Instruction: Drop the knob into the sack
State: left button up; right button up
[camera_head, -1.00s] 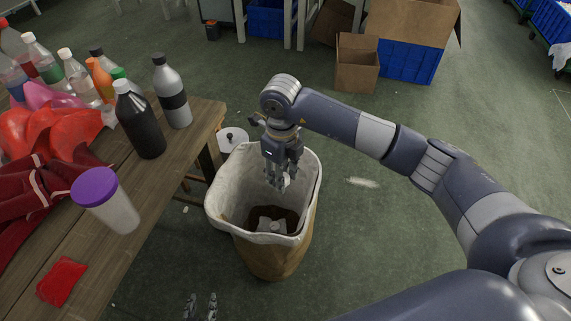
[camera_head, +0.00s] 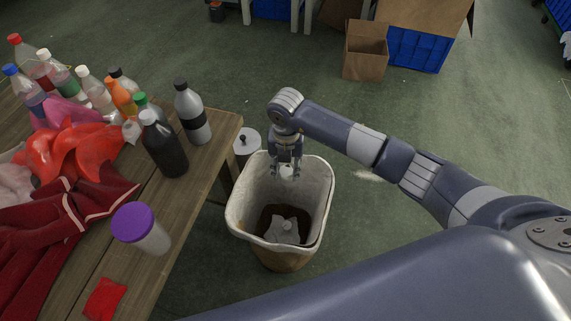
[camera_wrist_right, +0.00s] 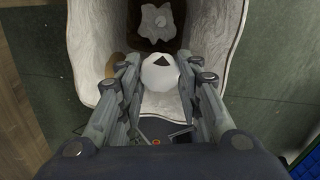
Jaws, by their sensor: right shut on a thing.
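The knob, round and white with a dark triangular mark, is held between the fingers of my right gripper (camera_head: 287,170). It shows best in the right wrist view (camera_wrist_right: 160,73). The sack (camera_head: 317,187) is brown outside with a pale folded lining and stands open on the floor beside the table. My right gripper points down inside the sack's mouth, near its far edge, with the knob above the sack's bottom. A pale crumpled piece with a round white part (camera_head: 286,229) lies on the dark bottom. My left gripper is out of view.
The wooden table (camera_head: 190,180) at left carries several bottles, a purple-lidded cup (camera_head: 140,228), red cloth and a small red piece (camera_head: 104,299). A pale container with a black knob (camera_head: 245,144) stands behind the sack.

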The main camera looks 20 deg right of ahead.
aim_at(286, 177)
notch_tip(286, 177, down, 5)
jog(key=b, duration=0.3)
jog(key=o, duration=0.8)
jog(key=shift+o, duration=0.2)
notch_tip(286, 177, up, 12)
dwell(0.4)
